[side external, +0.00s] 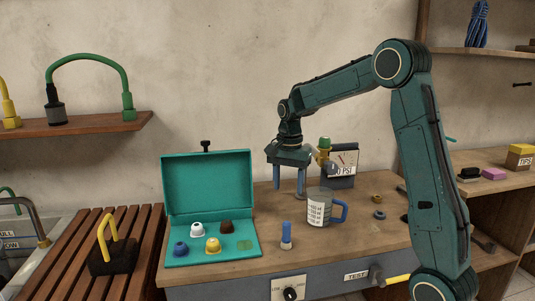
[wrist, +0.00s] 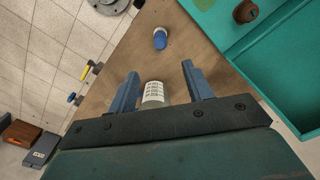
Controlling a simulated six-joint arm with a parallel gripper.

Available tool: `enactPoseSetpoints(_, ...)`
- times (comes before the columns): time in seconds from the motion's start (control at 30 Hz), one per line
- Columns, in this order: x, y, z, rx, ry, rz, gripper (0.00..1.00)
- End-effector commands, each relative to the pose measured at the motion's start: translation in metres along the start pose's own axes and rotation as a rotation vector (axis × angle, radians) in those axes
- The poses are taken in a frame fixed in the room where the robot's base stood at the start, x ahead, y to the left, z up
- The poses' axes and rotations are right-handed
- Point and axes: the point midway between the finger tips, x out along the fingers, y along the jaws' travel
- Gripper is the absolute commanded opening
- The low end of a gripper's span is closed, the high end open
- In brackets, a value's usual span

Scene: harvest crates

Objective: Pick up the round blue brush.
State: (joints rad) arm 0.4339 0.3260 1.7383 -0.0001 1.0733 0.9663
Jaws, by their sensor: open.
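My gripper (side external: 289,192) points down above the bench, behind and above the blue cylinder. In the wrist view its fingers (wrist: 160,74) are apart, with nothing held between them.
A grey mug with a white label and blue handle (side external: 318,208) stands right of the cylinder; its label (wrist: 152,92) shows between the fingers. The open teal case (side external: 208,178) holds white, brown and yellow pieces. A gauge box (side external: 341,180) stands behind the mug.

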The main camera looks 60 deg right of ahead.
Motion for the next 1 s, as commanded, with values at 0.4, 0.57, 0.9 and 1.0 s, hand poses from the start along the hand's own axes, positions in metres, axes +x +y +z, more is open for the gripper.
enactPoseSetpoints(0.4, 0.011, -0.001, -0.003, 0.015, -0.004, 0.006, 0.51)
enactPoseSetpoints(0.57, 0.030, 0.000, -0.003, 0.015, -0.004, 0.006, 0.51)
enactPoseSetpoints(0.9, 0.078, 0.000, -0.002, 0.014, -0.004, 0.006, 0.51)
enactPoseSetpoints(1.0, 0.085, -0.001, -0.002, 0.014, -0.003, 0.004, 0.51)
